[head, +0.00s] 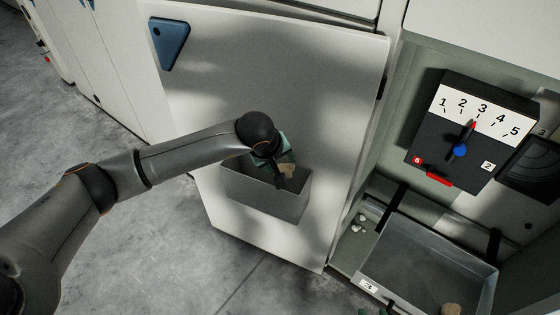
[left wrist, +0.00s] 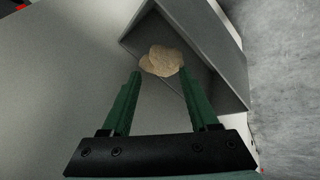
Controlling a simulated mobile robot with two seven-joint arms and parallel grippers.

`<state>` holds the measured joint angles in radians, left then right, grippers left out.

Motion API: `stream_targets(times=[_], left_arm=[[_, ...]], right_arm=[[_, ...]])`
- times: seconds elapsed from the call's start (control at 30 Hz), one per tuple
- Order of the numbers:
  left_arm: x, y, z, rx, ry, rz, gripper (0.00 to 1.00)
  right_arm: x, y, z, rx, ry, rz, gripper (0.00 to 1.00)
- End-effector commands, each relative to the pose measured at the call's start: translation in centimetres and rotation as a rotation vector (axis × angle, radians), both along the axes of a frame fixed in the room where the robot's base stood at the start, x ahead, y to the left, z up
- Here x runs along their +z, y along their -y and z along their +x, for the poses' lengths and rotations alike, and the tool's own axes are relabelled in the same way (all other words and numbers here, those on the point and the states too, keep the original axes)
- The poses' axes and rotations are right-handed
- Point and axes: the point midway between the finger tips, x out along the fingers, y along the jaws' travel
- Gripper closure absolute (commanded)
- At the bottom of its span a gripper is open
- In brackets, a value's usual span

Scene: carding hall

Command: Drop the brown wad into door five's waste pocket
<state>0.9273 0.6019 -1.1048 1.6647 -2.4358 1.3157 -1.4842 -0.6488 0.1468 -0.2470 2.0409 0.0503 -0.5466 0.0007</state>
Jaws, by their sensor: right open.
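My left gripper (head: 281,163) is over the mouth of a grey waste pocket (head: 262,195) on a pale open door (head: 300,75). No number shows on this door. The pocket's floor is partly hidden by the wad and a finger. Only green tips of my right gripper (head: 374,312) show at the bottom edge, apart from each other.
Right of the door is an open bay with a grey tray (head: 375,262) labelled 3. A tan lump (head: 450,310) lies in the tray. Small white bits (head: 358,222) lie beside it. A dial box (head: 470,130) is above. Grey floor (head: 150,240) is clear at left.

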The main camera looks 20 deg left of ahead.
Motion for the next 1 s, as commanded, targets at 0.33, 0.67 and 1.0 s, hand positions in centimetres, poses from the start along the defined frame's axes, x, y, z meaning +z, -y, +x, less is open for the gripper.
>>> stream_targets(times=[0.33, 0.67, 1.0], left_arm=[[0.0, 0.0, 0.0, 0.0, 0.0, 0.0, 0.17], [2.4, -0.2, -1.1, -0.001, 0.004, 0.001, 0.17], [8.7, -0.7, -4.6, -0.001, 0.004, 0.0, 0.17]], right_arm=[[0.0, 0.1, 0.2, -0.001, 0.002, -0.001, 0.53], [0.4, 0.1, 0.2, -0.001, 0.003, -0.001, 0.53], [0.8, 0.0, 0.3, -0.001, 0.003, 0.0, 0.53]])
